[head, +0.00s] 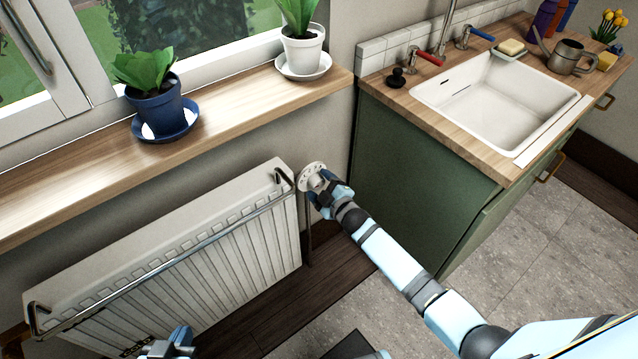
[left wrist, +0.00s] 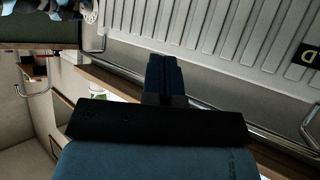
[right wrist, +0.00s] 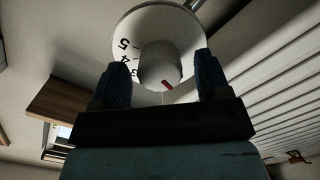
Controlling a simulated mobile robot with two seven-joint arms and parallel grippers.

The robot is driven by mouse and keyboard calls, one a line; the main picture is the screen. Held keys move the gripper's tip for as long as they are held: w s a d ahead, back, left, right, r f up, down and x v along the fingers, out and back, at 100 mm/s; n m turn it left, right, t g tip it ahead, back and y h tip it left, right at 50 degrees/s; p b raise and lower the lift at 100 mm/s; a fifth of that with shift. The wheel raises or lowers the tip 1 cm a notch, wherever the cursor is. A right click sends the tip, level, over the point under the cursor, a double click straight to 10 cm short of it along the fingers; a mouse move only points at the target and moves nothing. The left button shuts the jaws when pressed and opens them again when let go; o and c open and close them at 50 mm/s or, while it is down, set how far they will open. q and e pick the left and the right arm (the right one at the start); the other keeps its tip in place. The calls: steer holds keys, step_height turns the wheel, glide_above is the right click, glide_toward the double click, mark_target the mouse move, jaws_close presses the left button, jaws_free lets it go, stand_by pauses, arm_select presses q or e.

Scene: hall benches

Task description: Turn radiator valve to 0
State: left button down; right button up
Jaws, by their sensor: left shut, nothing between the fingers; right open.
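The radiator valve has a pale round dial plate (head: 305,174) at the radiator's right end, partly covered by my right gripper (head: 320,188). In the right wrist view the dial plate (right wrist: 150,22) shows the numbers 5, 4 and 3. Its grey knob (right wrist: 159,64) carries a red mark at its lower right; the 0 is not readable. My right gripper (right wrist: 163,75) is open, with one finger on each side of the knob and gaps visible. My left gripper (head: 180,342) is shut and empty, in front of the radiator's lower part; it also shows in the left wrist view (left wrist: 163,75).
The white radiator (head: 200,265) has a metal rail (head: 165,265) along its front. A wooden sill (head: 225,105) with two potted plants runs above it. A green cabinet (head: 410,175) with a sink (head: 495,95) stands close to the valve's right.

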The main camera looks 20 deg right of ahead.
steer(key=p+v, duration=0.2)
steer(key=v, duration=1.1)
